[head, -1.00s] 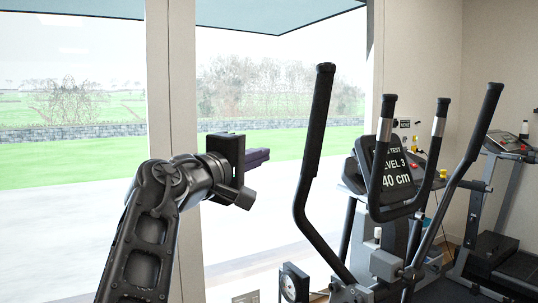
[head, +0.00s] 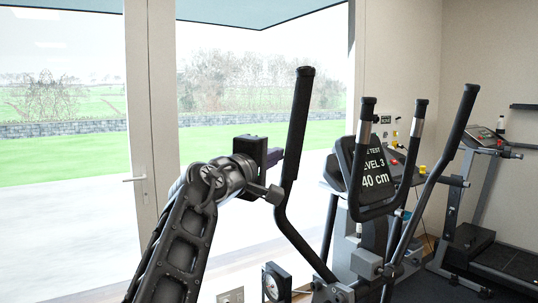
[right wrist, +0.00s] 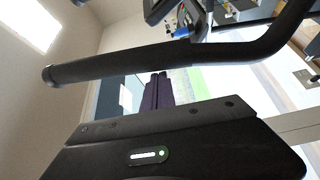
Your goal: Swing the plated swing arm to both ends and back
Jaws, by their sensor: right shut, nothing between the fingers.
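An elliptical trainer stands right of centre in the head view, with a tall black swing arm (head: 298,130) on its near left and a second swing arm (head: 457,135) on its right. I cannot make out which one is plated. My right gripper (head: 277,157) is shut and empty, its purple fingers close to the left swing arm's grip, which hides the tips. In the right wrist view the gripper (right wrist: 158,78) points up at the bar of a swing arm (right wrist: 125,66) crossing above the fingertips. I cannot tell whether they touch. My left gripper is out of view.
Fixed handlebars (head: 389,205) and a sign reading "LEVEL 3 40 cm" (head: 373,172) are between the swing arms. A dial-faced black box (head: 274,283) stands low beside the trainer. A treadmill (head: 483,215) is at the right. A glass door (head: 65,150) is behind my arm.

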